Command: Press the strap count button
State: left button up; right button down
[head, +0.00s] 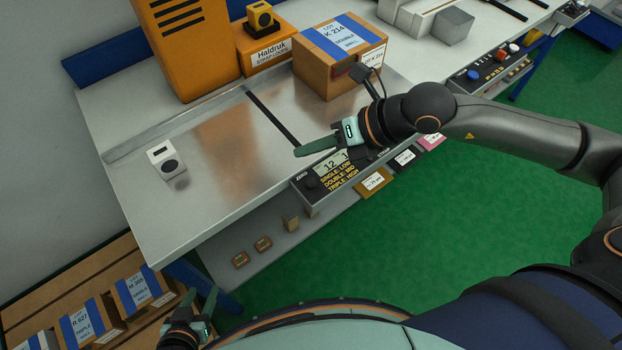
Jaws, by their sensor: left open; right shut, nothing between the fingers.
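No control carries a legible strap count label. An orange box marked Haldruk (268,55) has small lettering that seems to start with "strap", and a yellow block with a dark round face (261,17) sits on it. A control panel (502,64) with blue, red and white buttons is at the table's far right. A white block with a dark round face (167,161) stands on the metal table. My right gripper (300,151) is shut and empty, above the table's front edge by a display panel (318,184). My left gripper (203,303) is open and empty at the lower left.
A lot K 214 carton (341,68) stands on the metal table (135,205), near my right wrist. A tall orange cabinet (190,45) is behind. Several cartons (135,290) lie on a wooden rack at lower left. The table's left part is mostly clear.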

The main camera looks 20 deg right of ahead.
jog(key=shift+w+d+f+h, duration=0.15)
jog(key=shift+d+h, duration=0.05)
jog(key=shift+d, duration=0.2)
jog(key=shift+w+d+f+h, duration=0.1)
jog(key=shift+d+f+h, duration=0.1)
jog(key=shift+d, duration=0.2)
jog(key=b, duration=0.6)
send_over(316, 185)
notch_tip(316, 185, down, 8)
jog(key=shift+f, duration=0.35)
dwell(1.2)
jog(key=shift+f+b, duration=0.4)
jog(key=shift+b, duration=0.1)
